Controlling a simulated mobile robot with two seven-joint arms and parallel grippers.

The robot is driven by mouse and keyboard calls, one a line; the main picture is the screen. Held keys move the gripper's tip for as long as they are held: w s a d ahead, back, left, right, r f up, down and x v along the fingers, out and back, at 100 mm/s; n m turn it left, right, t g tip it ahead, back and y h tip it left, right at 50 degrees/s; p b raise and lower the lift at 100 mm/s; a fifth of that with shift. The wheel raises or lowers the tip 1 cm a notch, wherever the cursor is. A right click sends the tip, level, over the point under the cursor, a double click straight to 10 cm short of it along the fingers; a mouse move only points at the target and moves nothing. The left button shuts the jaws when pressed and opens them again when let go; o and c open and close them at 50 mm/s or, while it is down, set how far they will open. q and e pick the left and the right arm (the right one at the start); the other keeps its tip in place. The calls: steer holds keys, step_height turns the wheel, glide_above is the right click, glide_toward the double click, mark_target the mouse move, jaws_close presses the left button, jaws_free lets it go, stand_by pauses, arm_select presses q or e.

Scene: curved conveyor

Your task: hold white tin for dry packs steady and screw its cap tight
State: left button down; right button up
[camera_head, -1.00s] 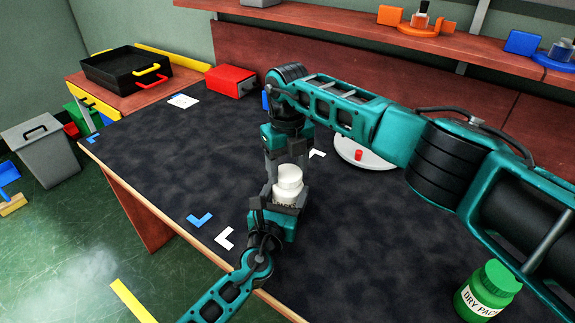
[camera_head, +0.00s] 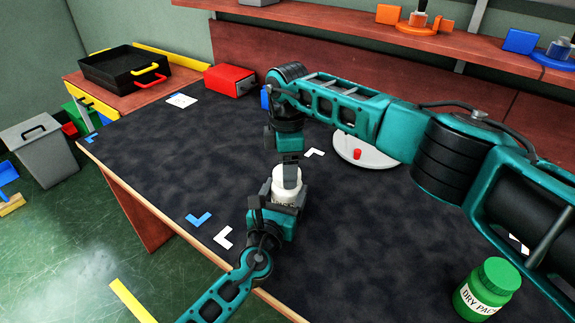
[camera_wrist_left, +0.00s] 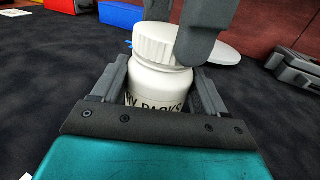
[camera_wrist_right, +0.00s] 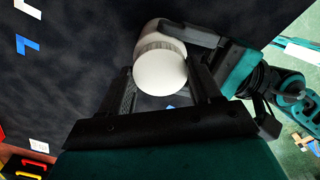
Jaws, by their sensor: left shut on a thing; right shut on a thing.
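The white tin (camera_head: 285,196) stands upright just above or on the dark table, its "DRY PACKS" label partly hidden. It also shows in the left wrist view (camera_wrist_left: 157,86), where my left gripper (camera_wrist_left: 160,95) is shut on its body, one finger on each side. The white ribbed cap (camera_wrist_left: 155,42) sits on top of the tin. My right gripper (camera_head: 289,172) comes down from above and is shut on the cap. In the right wrist view the cap's round top (camera_wrist_right: 160,72) lies between the fingers. The thread is hidden under the cap.
A green "DRY PACKS" jar (camera_head: 487,288) stands at the front right. A white disc (camera_head: 365,153) with a red knob lies behind the tin, partly behind my right arm. A red box (camera_head: 230,80) is at the back.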

steer(key=m, duration=0.5)
steer(key=shift+m, duration=0.4)
steer(key=m, duration=0.3)
steer(key=shift+a+m, duration=0.1)
steer(key=shift+m, duration=0.2)
steer(key=o, duration=1)
steer(key=shift+r, duration=2.25)
steer(key=shift+c, duration=0.3)
